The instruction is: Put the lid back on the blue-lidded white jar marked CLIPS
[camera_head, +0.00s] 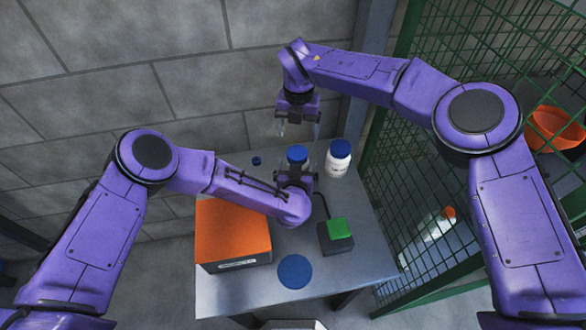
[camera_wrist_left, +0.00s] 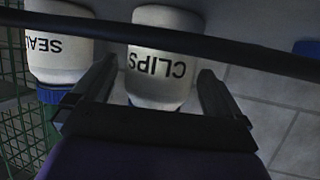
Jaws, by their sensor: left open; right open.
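The white jar marked CLIPS (camera_wrist_left: 160,75) stands between the spread fingers of my left gripper (camera_wrist_left: 150,88), with no clear contact on either side. In the head view, a blue lid (camera_head: 297,153) shows on top of this jar, and my left gripper (camera_head: 296,172) hides most of its body. In the wrist view, the jar's top end is hidden behind the gripper. I cannot tell how tightly the lid sits. My right gripper (camera_head: 299,131) is open and empty, pointing down above and behind the lid.
A second white jar, SEAL (camera_head: 338,165), with a blue lid stands close on the right. A small blue piece (camera_head: 256,160) lies at back left. An orange box (camera_head: 232,229), a dark block with green top (camera_head: 340,229) and a flat blue disc (camera_head: 295,271) occupy the grey table (camera_head: 355,275).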

